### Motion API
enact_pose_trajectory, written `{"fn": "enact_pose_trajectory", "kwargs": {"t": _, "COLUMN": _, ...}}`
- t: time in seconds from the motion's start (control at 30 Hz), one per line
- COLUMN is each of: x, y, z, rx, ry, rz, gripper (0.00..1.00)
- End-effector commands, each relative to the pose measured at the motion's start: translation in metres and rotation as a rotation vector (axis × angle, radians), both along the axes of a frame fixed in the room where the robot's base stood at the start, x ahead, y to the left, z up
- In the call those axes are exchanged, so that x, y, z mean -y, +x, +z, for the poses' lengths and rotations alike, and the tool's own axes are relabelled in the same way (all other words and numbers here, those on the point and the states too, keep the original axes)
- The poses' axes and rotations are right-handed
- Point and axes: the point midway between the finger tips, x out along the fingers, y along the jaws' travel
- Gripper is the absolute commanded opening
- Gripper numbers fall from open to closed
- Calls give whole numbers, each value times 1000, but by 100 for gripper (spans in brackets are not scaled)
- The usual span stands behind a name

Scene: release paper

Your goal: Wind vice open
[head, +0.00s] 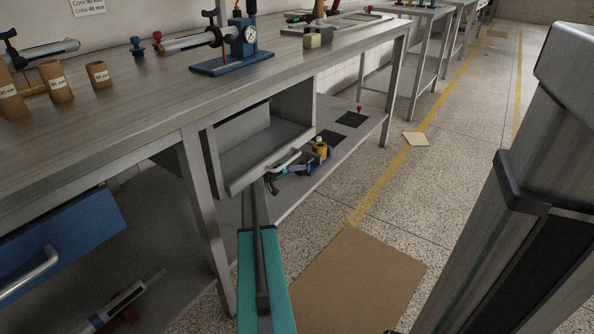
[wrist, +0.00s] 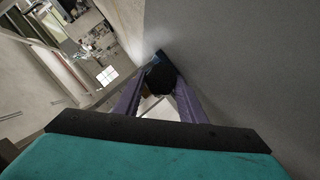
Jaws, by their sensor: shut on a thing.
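A small blue vice (head: 316,158) sits low beside the open drawer, with a tan, tube-like piece (head: 320,147) at its top. My gripper (head: 284,173) reaches it from the near side, its fingers at the vice's near end. In the wrist view, my two purple fingers (wrist: 160,95) are shut on a dark rounded piece (wrist: 160,76), seemingly the vice's handle end. A bit of blue (wrist: 160,57) shows just beyond it. The vice's jaws and screw are too small and partly hidden to tell how far apart they are.
The grey drawer (head: 262,158) stands open close above and left of my gripper. The workbench (head: 150,100) overhangs the lower shelf (head: 345,135). A brown board (head: 355,280) lies on the floor. The aisle to the right has free floor.

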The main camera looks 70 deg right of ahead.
Motion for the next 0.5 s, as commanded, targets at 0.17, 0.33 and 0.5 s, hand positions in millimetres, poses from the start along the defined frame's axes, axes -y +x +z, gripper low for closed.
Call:
{"fn": "enact_pose_trajectory", "kwargs": {"t": 0.17, "x": -1, "y": 1, "z": -1, "rx": -39, "ry": 11, "rz": -1, "gripper": 14}}
{"fn": "enact_pose_trajectory", "kwargs": {"t": 0.33, "x": -1, "y": 0, "z": -1, "rx": -47, "ry": 13, "rz": 0, "gripper": 14}}
{"fn": "enact_pose_trajectory", "kwargs": {"t": 0.5, "x": -1, "y": 1, "z": -1, "rx": -46, "ry": 13, "rz": 0, "gripper": 14}}
